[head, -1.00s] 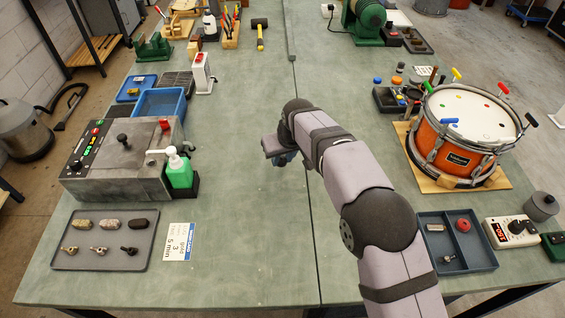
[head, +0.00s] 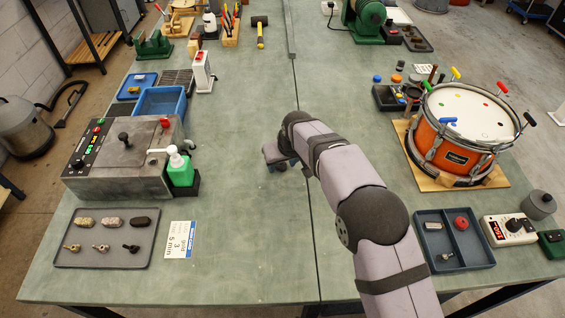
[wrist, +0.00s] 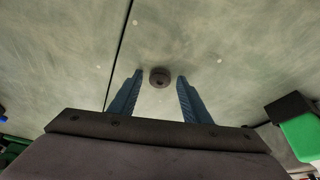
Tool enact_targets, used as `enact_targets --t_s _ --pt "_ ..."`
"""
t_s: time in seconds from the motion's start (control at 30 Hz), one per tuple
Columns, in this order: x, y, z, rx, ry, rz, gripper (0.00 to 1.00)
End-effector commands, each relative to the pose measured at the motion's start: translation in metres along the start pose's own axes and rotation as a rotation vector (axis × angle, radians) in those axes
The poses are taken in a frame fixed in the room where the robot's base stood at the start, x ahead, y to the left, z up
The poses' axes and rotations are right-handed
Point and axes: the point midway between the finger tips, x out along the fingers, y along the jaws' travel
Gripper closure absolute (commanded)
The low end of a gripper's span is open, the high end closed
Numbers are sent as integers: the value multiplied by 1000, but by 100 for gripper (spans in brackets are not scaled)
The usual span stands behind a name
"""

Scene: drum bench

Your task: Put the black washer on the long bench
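The black washer (wrist: 160,77) is a small dark ring that lies on the green long bench (wrist: 215,35) in the wrist view. My gripper (wrist: 160,79) is open, with its two blue fingers on either side of the washer. A narrow gap shows between the washer and each finger. In the head view my gripper (head: 281,166) is low over the middle of the long bench (head: 250,220), left of the dark seam. The washer is hidden behind my gripper there.
A grey machine (head: 120,165) with a green bottle (head: 180,170) stands to the left. A grey tray (head: 75,235) of small parts lies at front left. An orange drum (head: 450,155) and a blue divided tray (head: 430,262) are at right. The bench around my gripper is clear.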

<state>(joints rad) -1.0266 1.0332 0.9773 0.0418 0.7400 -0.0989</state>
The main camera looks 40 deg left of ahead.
Motion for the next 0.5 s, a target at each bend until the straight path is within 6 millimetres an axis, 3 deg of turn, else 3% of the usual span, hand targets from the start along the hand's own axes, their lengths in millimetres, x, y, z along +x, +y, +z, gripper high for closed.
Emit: enact_targets --t_s 0.23,0.5 --pt "-1 0 0 0 2 0 56" --pt "-25 0 0 0 3 0 56"
